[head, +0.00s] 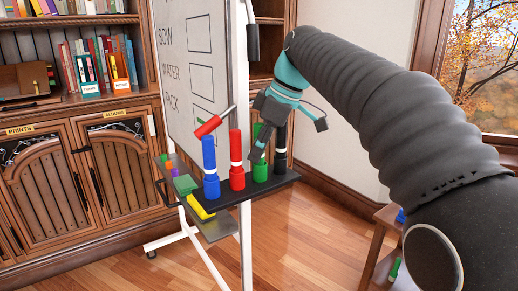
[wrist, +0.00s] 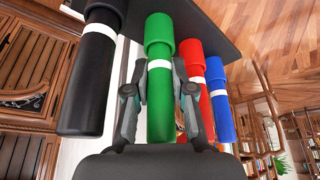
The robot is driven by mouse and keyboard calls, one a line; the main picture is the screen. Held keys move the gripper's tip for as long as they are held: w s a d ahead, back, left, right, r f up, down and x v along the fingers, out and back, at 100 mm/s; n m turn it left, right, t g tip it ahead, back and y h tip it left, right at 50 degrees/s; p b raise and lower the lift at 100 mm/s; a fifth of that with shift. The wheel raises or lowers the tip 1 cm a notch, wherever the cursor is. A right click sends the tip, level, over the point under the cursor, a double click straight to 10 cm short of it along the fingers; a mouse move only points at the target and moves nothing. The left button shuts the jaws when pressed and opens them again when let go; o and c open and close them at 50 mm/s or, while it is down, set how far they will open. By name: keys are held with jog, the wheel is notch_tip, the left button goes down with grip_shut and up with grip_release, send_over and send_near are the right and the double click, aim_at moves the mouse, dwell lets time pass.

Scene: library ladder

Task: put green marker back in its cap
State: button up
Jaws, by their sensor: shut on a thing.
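The green marker (wrist: 160,105) runs between the two fingers of my gripper (wrist: 160,93) in the wrist view, its white band just beyond the fingertips. Its wide green cap (wrist: 158,28) is at the tray end, in line with the marker. In the head view the green cap (head: 260,173) stands on the black tray (head: 287,179), between the red and black markers, and my gripper (head: 260,147) reaches down to the marker from the upper right. The fingers partly cover it, and I cannot tell whether it is fully seated.
Blue (head: 209,160), red (head: 236,175) and black (head: 281,140) markers stand upright on the tray close by. A red thing (head: 208,126) with a pale rod leans near the whiteboard (head: 197,65). A yellow thing (head: 201,208) is below the tray. Floor (head: 300,235) in front is clear.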

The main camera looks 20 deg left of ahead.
jog(key=o, duration=0.6)
jog(key=shift+f, duration=0.15)
jog(key=p+v, duration=0.3)
jog(key=v, duration=0.9)
jog(key=shift+p, duration=0.3)
